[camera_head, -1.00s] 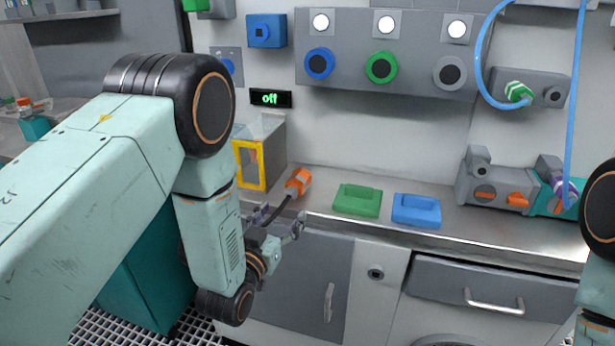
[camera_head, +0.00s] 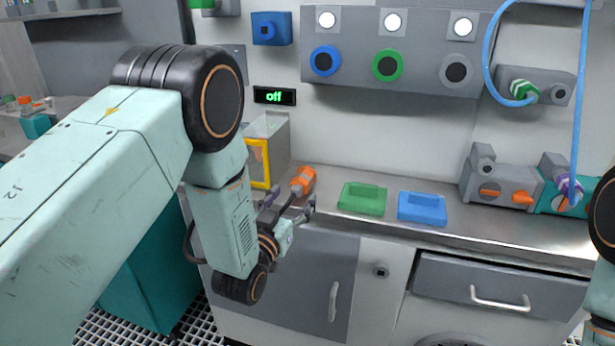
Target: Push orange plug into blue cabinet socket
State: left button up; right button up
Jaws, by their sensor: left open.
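The orange plug (camera_head: 303,181) lies on the metal counter beside the yellow-framed box, with a dark cable trailing towards me. My left gripper (camera_head: 289,204) is open at the counter's front edge. Its fingers are on either side of the dark cable, just short of the orange body; I cannot tell whether they touch it. A blue round socket (camera_head: 326,61) is on the grey wall panel, and a blue box with a square hole (camera_head: 271,29) is to its left. I cannot tell which is the cabinet socket. My right gripper is out of view.
A green tray (camera_head: 362,208) and a blue tray (camera_head: 422,219) sit right of the plug. The yellow-framed box (camera_head: 260,165) stands close behind my left gripper. A blue hose (camera_head: 577,100) hangs at the right. A black display (camera_head: 274,96) reads "off".

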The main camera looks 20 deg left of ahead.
aim_at(295, 194)
pick_arm(q)
jog(key=shift+w+d+r+b, duration=0.15)
jog(key=shift+w+b, duration=0.35)
jog(key=shift+w, duration=1.15)
jog(key=shift+w+d+b, duration=0.1)
jog(key=shift+w+b, duration=0.35)
jog(key=shift+w, duration=1.15)
jog(key=shift+c, duration=0.2)
grip_shut()
jog(key=shift+s, duration=0.1)
jog(key=shift+s+a+p, duration=0.1)
jog(key=shift+s+p, duration=0.7)
jog(key=shift+s, duration=0.7)
jog(key=shift+s+a+f+p, duration=0.1)
jog(key=shift+s+f+p, duration=0.15)
jog(key=shift+s, duration=0.55)
jog(key=shift+s+a+f+p, duration=0.15)
jog(key=shift+s+p, duration=0.1)
jog(key=shift+s, duration=0.55)
jog(key=shift+d, duration=0.1)
